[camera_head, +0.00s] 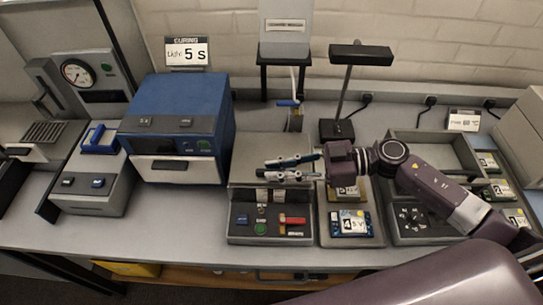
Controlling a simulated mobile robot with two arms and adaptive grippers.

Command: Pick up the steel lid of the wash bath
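My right gripper (292,168) reaches in from the right, its fingers pointing left over the grey unit (238,222) with green and red controls. The two fingers look parted, with nothing clearly between them. A grey rectangular unit with a raised rim (436,134) and a dial on its front stands at the right, behind and below my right arm. It may be the wash bath. A flat grey surface shows inside the rim, partly hidden by the arm; I cannot tell whether it is the steel lid. My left gripper is out of view.
A blue curing oven (208,105) stands left of centre, with a blue-handled device (100,140) and a gauge (77,72) farther left. A black stand (345,100) rises behind the gripper.

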